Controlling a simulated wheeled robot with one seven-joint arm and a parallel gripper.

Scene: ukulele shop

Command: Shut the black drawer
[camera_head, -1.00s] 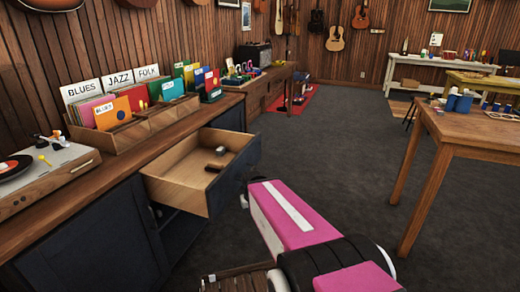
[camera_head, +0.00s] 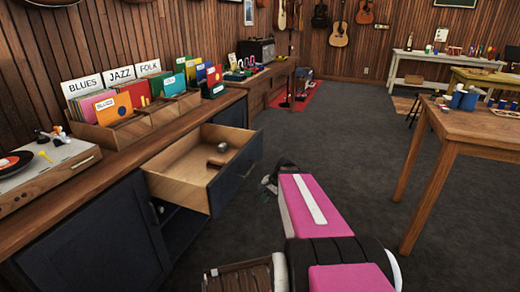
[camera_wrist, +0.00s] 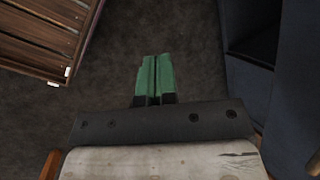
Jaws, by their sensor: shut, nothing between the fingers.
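The black drawer (camera_head: 236,178) stands pulled out from the dark cabinet at the left in the head view. Its front is dark and its inside is pale wood. A small grey and brown item (camera_head: 217,160) lies in it. My gripper (camera_head: 268,183) is out past the drawer's front, to its right, apart from it and over the floor. The arm partly hides its fingers there. In the wrist view its green fingers (camera_wrist: 154,76) are together, empty, above the dark carpet. A dark cabinet face (camera_wrist: 288,110) shows at the right of that view.
Record bins (camera_head: 135,125) and a turntable (camera_head: 48,168) stand on the counter above the drawer. A wooden table (camera_head: 465,130) stands at the right. The carpet (camera_head: 335,130) between counter and table is clear.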

